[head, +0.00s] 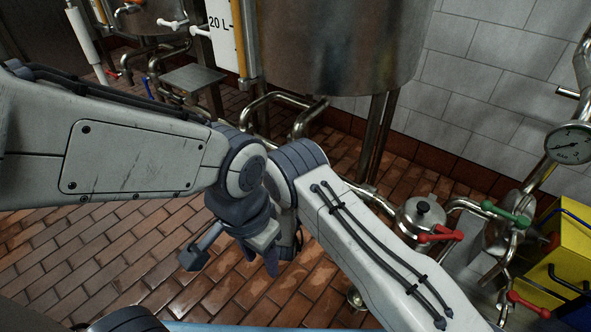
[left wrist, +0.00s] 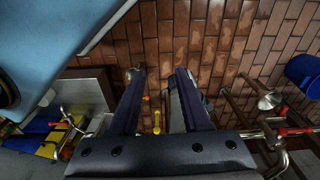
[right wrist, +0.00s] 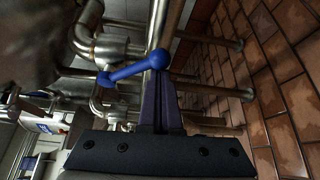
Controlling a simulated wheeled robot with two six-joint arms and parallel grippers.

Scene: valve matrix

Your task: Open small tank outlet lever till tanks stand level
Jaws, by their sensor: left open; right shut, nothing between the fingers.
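A steel tank (head: 150,18) shows cut off at the upper left, with a larger tank (head: 335,50) right of it. A blue lever (head: 148,88) is low near the left tank; whether it is the small tank outlet lever is not marked. In the right wrist view a blue ball-ended lever (right wrist: 132,70) crosses at the fingertips of my right gripper (right wrist: 163,82), which is shut and empty; contact is unclear. My right gripper is hidden in the head view. My left gripper (head: 258,252) is open and empty over the floor, also in the left wrist view (left wrist: 158,78).
A gauge marked 20 L (head: 221,30) stands on the large tank; its level is unclear. A red lever (head: 112,74) and white levers (head: 172,22) are nearby. A pump (head: 421,215), green lever (head: 507,214) and yellow box (head: 562,250) stand right. My arms cross centrally.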

